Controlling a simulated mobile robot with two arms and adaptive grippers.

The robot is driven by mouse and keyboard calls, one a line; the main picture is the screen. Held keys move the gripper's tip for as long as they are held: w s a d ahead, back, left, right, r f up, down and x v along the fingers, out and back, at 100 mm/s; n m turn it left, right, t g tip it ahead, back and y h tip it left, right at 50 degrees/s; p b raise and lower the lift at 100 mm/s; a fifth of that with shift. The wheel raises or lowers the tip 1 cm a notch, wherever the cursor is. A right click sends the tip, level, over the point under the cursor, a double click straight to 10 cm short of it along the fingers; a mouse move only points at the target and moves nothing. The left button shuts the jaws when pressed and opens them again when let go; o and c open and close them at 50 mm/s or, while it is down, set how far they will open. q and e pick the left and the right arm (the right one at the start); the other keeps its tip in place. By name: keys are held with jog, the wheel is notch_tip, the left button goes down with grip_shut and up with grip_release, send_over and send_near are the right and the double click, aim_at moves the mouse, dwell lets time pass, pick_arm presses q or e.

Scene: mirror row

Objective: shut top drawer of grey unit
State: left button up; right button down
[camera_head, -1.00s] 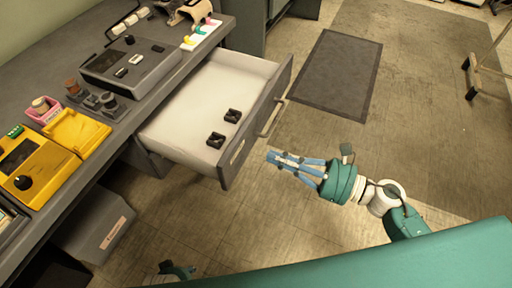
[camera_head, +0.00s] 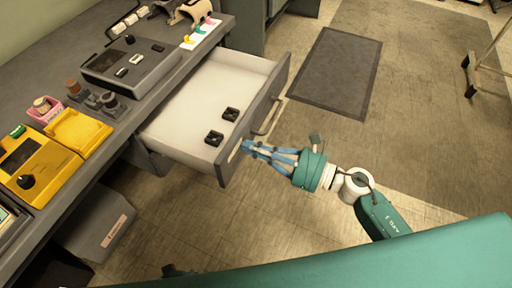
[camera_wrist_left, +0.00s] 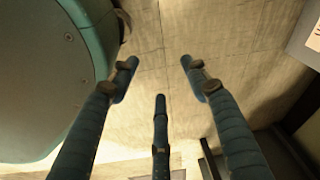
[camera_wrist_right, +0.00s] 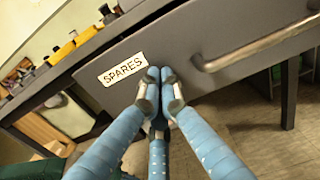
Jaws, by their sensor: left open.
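The top drawer of the grey unit (camera_head: 205,95) is pulled well out from under the counter. Its grey front panel (camera_head: 262,112) has a bar handle (camera_head: 270,117) and, in the right wrist view, a "SPARES" label (camera_wrist_right: 123,68). Two small black parts (camera_head: 230,114) lie inside the drawer. My right gripper (camera_head: 246,147) has its blue fingers drawn together, empty, with the tips at the front panel beside the label and to one side of the handle (camera_wrist_right: 255,50). They appear to touch the panel. My left gripper (camera_wrist_left: 158,64) is open and empty over the floor, away from the drawer.
The counter carries a grey device (camera_head: 130,65), a yellow device (camera_head: 32,170) and a pink holder (camera_head: 45,108). A grey bin (camera_head: 95,225) stands under the counter. A dark mat (camera_head: 337,72) lies on open floor to the right of the drawer.

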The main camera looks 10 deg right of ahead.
aim_at(207, 138)
jog(key=b+x, duration=0.1)
jog(key=x, duration=1.3)
jog(key=b+x, duration=0.2)
jog(key=x, duration=0.8)
jog(key=shift+w+a, duration=0.1)
jog(key=shift+w, duration=0.1)
pick_arm(q)
jog(key=w+r+t, duration=0.1)
jog(key=w+r, duration=0.4)
jog(key=r, duration=0.6)
jog(key=shift+d+r, duration=0.35)
jog(key=shift+d, duration=0.05)
pick_arm(e)
jog(key=shift+r, duration=0.15)
pick_arm(q)
jog(key=shift+b, duration=0.3)
